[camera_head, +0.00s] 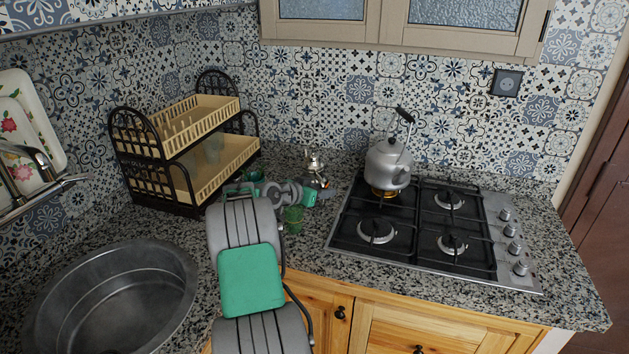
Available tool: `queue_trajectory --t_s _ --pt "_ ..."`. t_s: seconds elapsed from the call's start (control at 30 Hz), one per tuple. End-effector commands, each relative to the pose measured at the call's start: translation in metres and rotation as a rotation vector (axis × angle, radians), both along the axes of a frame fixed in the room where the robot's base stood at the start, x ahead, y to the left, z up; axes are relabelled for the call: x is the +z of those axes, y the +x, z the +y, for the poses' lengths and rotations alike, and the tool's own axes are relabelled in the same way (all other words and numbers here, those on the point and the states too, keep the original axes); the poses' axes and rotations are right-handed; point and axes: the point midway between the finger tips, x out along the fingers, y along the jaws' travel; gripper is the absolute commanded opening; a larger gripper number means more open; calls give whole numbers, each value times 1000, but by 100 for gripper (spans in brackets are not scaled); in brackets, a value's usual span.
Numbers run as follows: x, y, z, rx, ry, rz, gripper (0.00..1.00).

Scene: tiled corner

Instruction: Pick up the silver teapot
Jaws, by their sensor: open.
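A small silver teapot (314,160) stands on the granite counter near the back wall, between the dish rack and the stove. It is small in the view, and its lower part is partly hidden. My gripper (323,182) is open and just in front of the teapot, pointing towards it. I cannot tell whether the fingers touch it. My grey and green arm reaches up from the bottom of the view.
A larger grey kettle (388,164) sits on the back left burner of the stove (410,229). A green glass (293,219) stands close to my wrist. A dish rack (190,142) is at the left. A metal sink (112,297) is front left.

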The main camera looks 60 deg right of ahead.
Motion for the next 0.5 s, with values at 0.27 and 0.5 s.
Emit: queue_trajectory --t_s 0.27,0.5 --pt "-1 -2 -3 -1 0 -1 37" --pt "-1 -2 -3 -2 1 0 18"
